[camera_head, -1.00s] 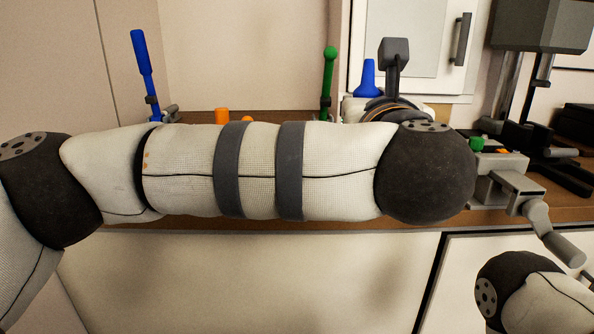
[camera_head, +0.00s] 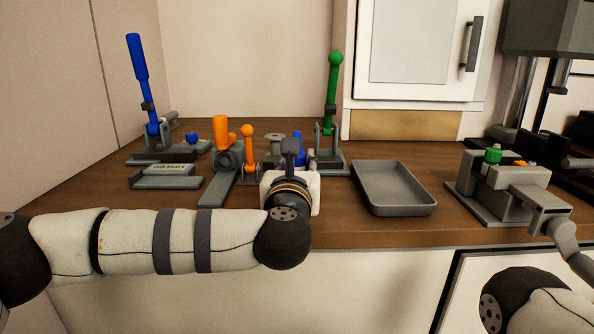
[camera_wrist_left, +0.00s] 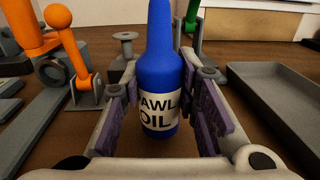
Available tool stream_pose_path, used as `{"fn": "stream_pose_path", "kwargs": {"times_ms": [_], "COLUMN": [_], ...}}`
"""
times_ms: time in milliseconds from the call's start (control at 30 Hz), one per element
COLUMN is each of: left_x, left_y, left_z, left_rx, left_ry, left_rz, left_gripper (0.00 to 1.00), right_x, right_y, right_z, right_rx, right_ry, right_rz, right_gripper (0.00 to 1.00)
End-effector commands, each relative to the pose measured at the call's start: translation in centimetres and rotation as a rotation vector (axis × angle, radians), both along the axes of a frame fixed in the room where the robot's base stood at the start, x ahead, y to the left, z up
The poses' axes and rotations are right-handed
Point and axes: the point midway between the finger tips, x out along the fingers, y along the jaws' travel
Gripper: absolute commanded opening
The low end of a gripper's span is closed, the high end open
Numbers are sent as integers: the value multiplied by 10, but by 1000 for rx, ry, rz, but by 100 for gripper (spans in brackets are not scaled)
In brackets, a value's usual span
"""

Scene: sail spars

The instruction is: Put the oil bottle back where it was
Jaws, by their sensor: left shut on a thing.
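The oil bottle (camera_wrist_left: 162,75) is blue with a white label reading "AWL OIL" in the visible part. My left gripper (camera_wrist_left: 160,88) is shut on it, one purple-padded finger on each side. The bottle stands upright low over the wooden bench; whether its base touches the wood I cannot tell. In the head view only the upper part of the bottle (camera_head: 298,143) shows behind my left wrist.
A grey tray (camera_head: 395,187) lies right of the bottle. A green-handled lever (camera_head: 332,100) stands behind it, and a grey spool-shaped stand (camera_wrist_left: 124,46) behind left. Orange-handled clamps (camera_head: 222,150) and a blue-handled lever (camera_head: 142,85) are left. A grey vice (camera_head: 500,185) is at right.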

Motion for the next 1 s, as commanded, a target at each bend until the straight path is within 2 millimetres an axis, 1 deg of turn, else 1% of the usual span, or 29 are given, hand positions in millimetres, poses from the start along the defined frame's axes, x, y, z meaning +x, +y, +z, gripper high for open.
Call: {"fn": "stream_pose_path", "kwargs": {"times_ms": [33,100,300,433,467,500,533,567,800,900,967,1000], "left_x": [0,0,-1,0,-1,0,-1,-1,-1,-1,-9,-16], "left_y": [0,0,0,-1,0,0,0,-1,-1,-1,-1,-1], "left_z": [-7,-10,-9,-14,-14,-13,-13,-13,-13,-6,-8,-8], "left_rx": [0,-2,-2,-2,-1,-1,-1,-1,-1,-1,-1,-1], "left_ry": [0,-2,-4,-2,-2,-2,-2,-3,-3,-6,-4,-4], "left_rz": [0,0,0,0,0,0,0,0,0,0,-2,-4], "left_gripper": [0,0,0,0,30,40,46,48,48,48,48,48], "right_x": [-1,-1,-1,-2,-2,-2,-2,-2,-2,0,1,1], "right_y": [0,0,0,0,0,0,0,0,0,0,0,0], "right_z": [-1,-1,-1,-3,-3,-2,-2,-2,-2,0,1,1], "right_rx": [0,0,0,0,0,0,0,0,0,0,0,0], "right_ry": [3,3,2,8,8,7,7,7,7,-1,-2,-4], "right_rz": [0,0,0,0,0,0,0,0,0,0,0,0], "right_gripper": [100,100,100,100,100,100,100,100,100,100,100,100]}}
